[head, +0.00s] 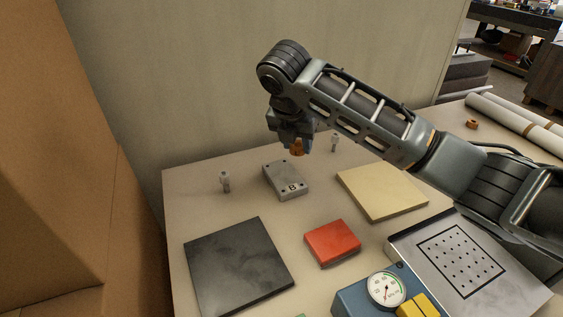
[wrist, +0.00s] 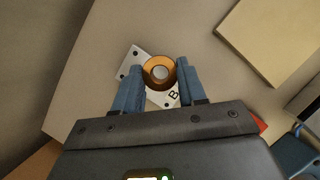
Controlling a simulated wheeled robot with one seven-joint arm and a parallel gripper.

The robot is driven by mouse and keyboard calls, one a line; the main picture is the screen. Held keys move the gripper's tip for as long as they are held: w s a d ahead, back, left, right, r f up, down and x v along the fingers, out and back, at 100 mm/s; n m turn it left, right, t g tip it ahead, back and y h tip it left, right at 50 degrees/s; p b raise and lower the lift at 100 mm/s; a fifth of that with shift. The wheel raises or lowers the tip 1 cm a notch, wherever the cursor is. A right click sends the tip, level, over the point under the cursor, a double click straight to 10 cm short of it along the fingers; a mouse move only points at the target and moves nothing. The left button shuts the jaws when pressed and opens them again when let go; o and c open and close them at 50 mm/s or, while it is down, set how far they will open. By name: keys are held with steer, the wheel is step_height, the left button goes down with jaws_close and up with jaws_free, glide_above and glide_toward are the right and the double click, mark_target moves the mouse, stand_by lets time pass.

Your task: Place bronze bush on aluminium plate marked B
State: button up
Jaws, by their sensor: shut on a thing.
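The bronze bush (head: 297,147) is held between the fingers of my gripper (head: 293,142), which is shut on it. In the wrist view the bush (wrist: 159,72) shows as a ring between the blue fingertips of my gripper (wrist: 158,80), with the plate visible behind it. The aluminium plate marked B (head: 288,183) lies on the table, a grey block with holes near its corners. In the head view the bush is above the far side of this plate, with a gap between them. In the wrist view the bush and fingers hide part of the plate (wrist: 130,66).
Two small grey pegs stand left (head: 225,181) and right (head: 335,142) of the plate. A cream board (head: 382,190), a red block (head: 332,243) and a dark slab (head: 239,267) lie nearby. A gauge box (head: 350,300) and a perforated tray (head: 408,240) are in front. Another bronze-coloured piece (head: 472,124) lies far right.

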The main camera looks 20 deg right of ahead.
mark_target(285, 173)
steer(key=a+f, duration=0.2)
steer(key=a, duration=0.1)
steer(key=shift+a+p, duration=0.15)
steer(key=shift+p, duration=0.15)
steer(key=shift+f+p, duration=0.35)
steer(key=shift+f, duration=1.7)
steer(key=shift+f, duration=0.1)
steer(key=o, duration=1.1)
steer(key=shift+o, duration=0.2)
steer(key=v, duration=1.2)
steer(key=shift+b, duration=0.3)
steer(key=shift+w, duration=0.1)
